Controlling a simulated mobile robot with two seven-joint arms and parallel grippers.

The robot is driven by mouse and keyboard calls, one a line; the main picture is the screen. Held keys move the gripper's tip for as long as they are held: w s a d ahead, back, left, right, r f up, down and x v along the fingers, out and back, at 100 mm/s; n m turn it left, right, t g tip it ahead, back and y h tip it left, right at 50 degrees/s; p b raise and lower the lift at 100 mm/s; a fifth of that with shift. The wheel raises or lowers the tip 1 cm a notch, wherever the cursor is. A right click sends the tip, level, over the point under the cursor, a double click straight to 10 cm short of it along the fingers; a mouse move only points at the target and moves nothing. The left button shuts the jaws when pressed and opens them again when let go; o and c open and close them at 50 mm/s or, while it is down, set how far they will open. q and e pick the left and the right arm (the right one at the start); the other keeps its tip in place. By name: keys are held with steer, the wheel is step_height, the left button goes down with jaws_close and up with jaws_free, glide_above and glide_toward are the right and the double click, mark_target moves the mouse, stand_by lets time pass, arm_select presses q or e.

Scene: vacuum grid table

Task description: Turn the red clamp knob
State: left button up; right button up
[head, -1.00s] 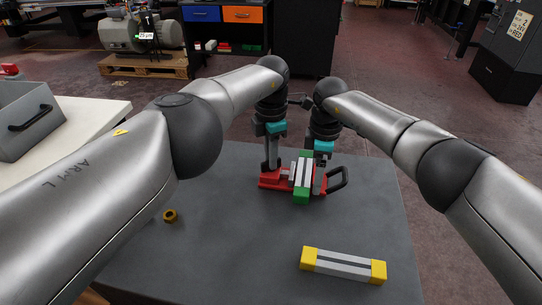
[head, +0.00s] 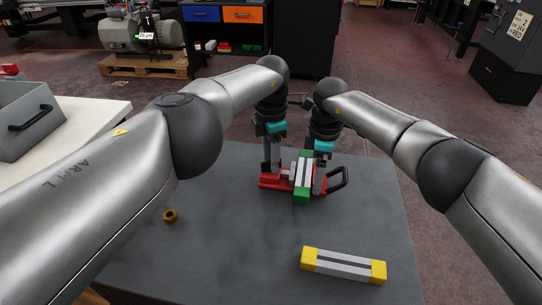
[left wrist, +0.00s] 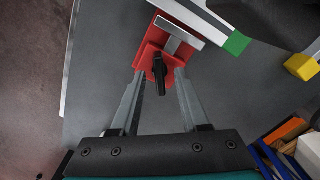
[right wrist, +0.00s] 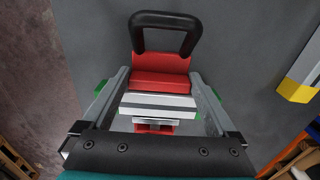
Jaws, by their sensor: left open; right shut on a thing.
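The red clamp (head: 271,181) lies on the dark table with a green-ended bar (head: 302,190) across it. It has a black handle at its right end, which also shows in the right wrist view (right wrist: 165,20). A black clamp knob (left wrist: 158,72) sticks out at the clamp's other end in the left wrist view. My left gripper (left wrist: 158,78) is open, its fingers on either side of the knob with gaps. My right gripper (right wrist: 158,80) is shut on the clamp's red body near the handle. In the head view the fingers partly hide the clamp.
A yellow-ended bar (head: 343,266) lies at the front right of the table. A small brass-coloured ring (head: 170,216) lies at the left. The table (head: 235,240) between them is clear. A grey bin (head: 30,120) stands on a white table at the far left.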

arm_select(q)
steer(key=shift+r, duration=0.1)
step_height(320, 180, up, 12)
stand_by(0.5)
steer(key=shift+s+a+f+t+h, duration=0.7)
steer(key=shift+s+a+t+h, duration=0.35)
steer(key=shift+a+h, duration=1.1)
steer(key=x, duration=1.1)
steer(key=shift+a+f, duration=0.15)
steer(key=shift+f, duration=0.3)
jaws_close()
